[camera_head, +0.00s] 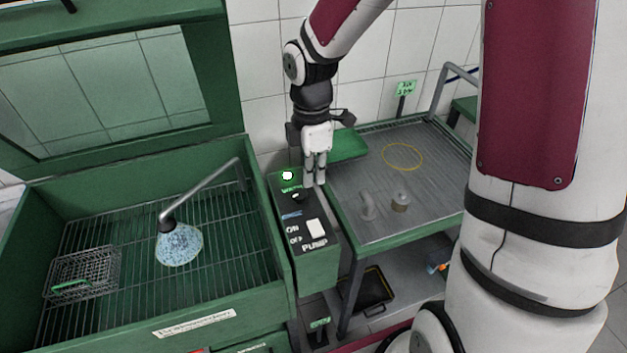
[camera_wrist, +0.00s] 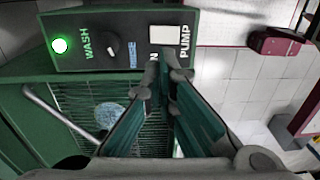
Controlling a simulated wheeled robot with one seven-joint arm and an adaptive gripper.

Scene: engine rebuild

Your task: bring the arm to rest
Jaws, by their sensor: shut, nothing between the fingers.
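My gripper (camera_head: 315,184) is shut and empty, pointing down just above the far right part of the control box (camera_head: 318,270). In the wrist view my gripper's fingertips (camera_wrist: 167,62) come together in front of the panel, near the pump switch. The panel has a lit green lamp (camera_head: 287,175), a dark knob (camera_wrist: 113,44) marked WASH, and a white rocker switch (camera_head: 316,229) marked PUMP. Whether the fingers touch the box I cannot tell. My arm reaches down from the upper right.
Left stands the green wash basin (camera_head: 262,225) with a spout (camera_head: 200,190), a bluish spray patch (camera_head: 180,245) and a wire basket (camera_head: 82,272). A tiled wall is behind.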

